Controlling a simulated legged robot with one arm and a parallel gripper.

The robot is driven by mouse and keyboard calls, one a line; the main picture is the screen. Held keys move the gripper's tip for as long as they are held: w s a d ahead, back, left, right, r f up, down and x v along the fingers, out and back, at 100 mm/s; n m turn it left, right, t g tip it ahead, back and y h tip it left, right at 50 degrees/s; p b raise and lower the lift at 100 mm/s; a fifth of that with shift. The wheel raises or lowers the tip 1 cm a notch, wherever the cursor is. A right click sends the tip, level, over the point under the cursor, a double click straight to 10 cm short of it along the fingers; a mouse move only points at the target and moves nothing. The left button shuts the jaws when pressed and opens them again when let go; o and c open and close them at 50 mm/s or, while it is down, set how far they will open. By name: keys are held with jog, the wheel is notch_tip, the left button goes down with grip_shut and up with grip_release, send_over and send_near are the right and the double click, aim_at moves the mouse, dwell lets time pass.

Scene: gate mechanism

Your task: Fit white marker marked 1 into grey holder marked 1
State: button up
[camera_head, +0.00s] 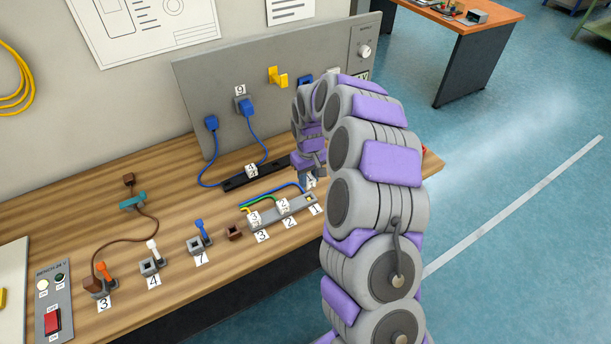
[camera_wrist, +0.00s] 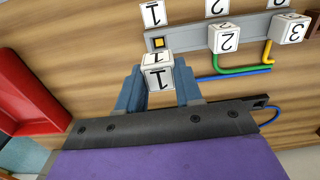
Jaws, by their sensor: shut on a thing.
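The white marker marked 1 (camera_wrist: 157,76) is a small white block between the two blue-grey fingers of my gripper (camera_wrist: 158,90), which is shut on it. The grey holder (camera_wrist: 190,39) is a long strip with label 1 beside its end position. The square opening at position 1 (camera_wrist: 158,42) shows uncovered, just beyond the marker in the wrist view. The marker looks apart from this opening; its height above the bench is unclear. In the head view my gripper (camera_head: 310,172) is just behind the holder (camera_head: 296,204), and my arm hides part of the area.
White markers 2 (camera_wrist: 225,39) and 3 (camera_wrist: 289,28) sit at the strip's other positions, with green and yellow wires. A blue wire (camera_wrist: 232,76) runs beside them. A red object (camera_wrist: 25,95) lies left in the wrist view. An upright grey panel (camera_head: 220,75) stands behind.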

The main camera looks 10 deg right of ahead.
aim_at(312, 186)
jog(key=shift+d+f+b, duration=0.2)
jog(key=shift+d+f, duration=0.1)
jog(key=shift+f, duration=0.35)
jog(key=shift+d+f+b, duration=0.2)
jog(key=shift+d+f, duration=0.05)
jog(key=shift+f, duration=0.35)
jog(key=shift+a+f, duration=0.85)
jog(key=shift+a, duration=0.05)
jog(key=shift+d+f, duration=0.25)
jog(key=shift+d, duration=0.2)
jog(key=shift+d+f, duration=0.2)
jog(key=shift+d, duration=0.25)
jog(key=shift+a, duration=0.65)
jog(key=shift+d+r, duration=0.25)
jog(key=shift+d, duration=0.35)
jog(key=shift+a+p, duration=0.3)
jog(key=shift+a, duration=0.1)
jog(key=shift+d, duration=0.1)
jog(key=shift+s+f, duration=0.1)
jog(key=shift+f, duration=0.9)
